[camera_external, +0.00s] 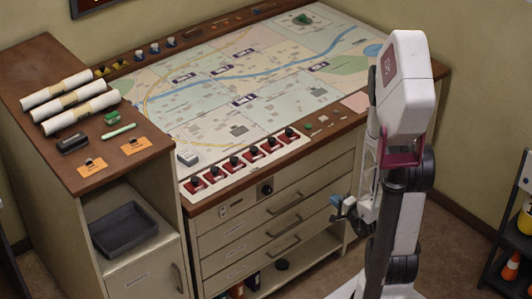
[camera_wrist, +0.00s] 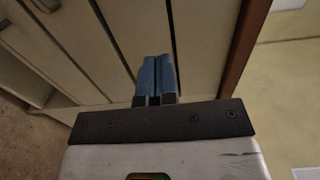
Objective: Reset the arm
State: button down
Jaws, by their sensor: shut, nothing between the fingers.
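My gripper (camera_external: 338,209) is in front of the right part of the console's drawer cabinet (camera_external: 325,185), below the map tabletop (camera_external: 268,88). In the wrist view my gripper (camera_wrist: 156,78) shows its two blue fingers pressed together, with nothing between them. Behind the fingers in that view is the pale cabinet front (camera_wrist: 110,40). My arm stands at the right of the external view and hides part of the console's right end.
A row of red switches with black knobs (camera_external: 235,163) lines the console's front edge. Drawer handles (camera_external: 285,225) stick out below. A side cabinet (camera_external: 75,130) holds rolled papers (camera_external: 68,101) and a dark tray (camera_external: 124,229). A dark shelf (camera_external: 505,240) stands far right.

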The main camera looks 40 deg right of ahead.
jog(key=w+a+r+n+g+y, duration=0.1)
jog(key=a+r+n+g+y, duration=0.55)
jog(key=a+r, duration=0.55)
jog(key=w+a+r+n+g+y, duration=0.1)
jog(key=a+r+n+g+y, duration=0.5)
jog(key=a+r, duration=0.55)
jog(key=s+a+r+n+g+h, duration=0.3)
jog(key=s+a+r+g+h, duration=0.15)
jog(key=s+r, duration=0.6)
jog(key=s+d+r+n+t+h, duration=0.1)
jog(key=s+d+r+n+h, duration=0.1)
jog(key=s+r+h, duration=0.6)
notch_tip(320, 180, up, 4)
jog(key=s, duration=0.2)
jog(key=shift+s+t, duration=0.3)
jog(key=shift+s, duration=0.05)
